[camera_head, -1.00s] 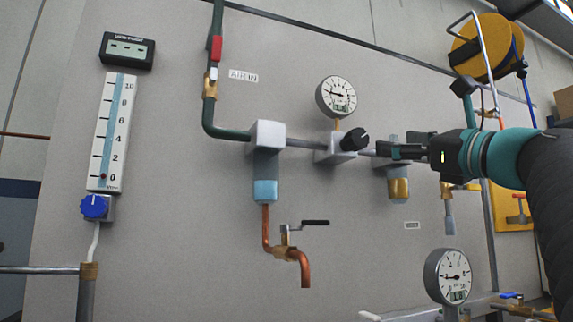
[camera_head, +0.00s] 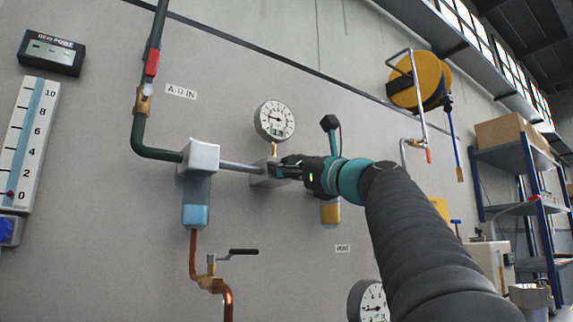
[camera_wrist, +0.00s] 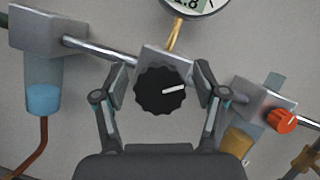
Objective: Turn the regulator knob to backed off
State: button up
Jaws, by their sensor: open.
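The regulator knob (camera_wrist: 160,90) is a black, ribbed knob with a white pointer line, seen in the wrist view on a grey block (camera_wrist: 163,60) in the pipe run. Its pointer line points to the right in that view. My gripper (camera_wrist: 161,82) is open, with one finger on each side of the knob. I cannot tell whether the fingers touch it. In the head view my gripper (camera_head: 281,170) covers the knob. The round gauge (camera_head: 275,120) stands just above the regulator block.
A filter with a blue bowl (camera_head: 196,200) hangs to the left on the same pipe. To the right, an orange-red knob (camera_wrist: 282,120) sits close to my right finger. A drain valve (camera_head: 212,280) is below. Bare wall lies around the pipe.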

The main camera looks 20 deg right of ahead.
jog(key=c, duration=1.1)
jog(key=shift+c, duration=0.2)
jog(key=shift+n+y, duration=0.3)
jog(key=shift+n, duration=0.2)
jog(key=n+g+y+p, duration=0.1)
jog(key=n, duration=0.2)
jog(key=n+g+y+p, duration=0.1)
jog(key=n, duration=0.2)
jog(key=shift+r+p, duration=0.1)
jog(key=shift+p, duration=0.2)
jog(key=n+g+p, duration=0.1)
jog(key=n, duration=0.2)
jog(key=n+g+p, duration=0.1)
jog(key=n, duration=0.2)
jog(key=shift+a+f+g+y+p, duration=0.2)
jog(key=shift+g+y+p, duration=0.1)
jog(key=shift+g+p, duration=0.1)
jog(key=shift+n, duration=0.3)
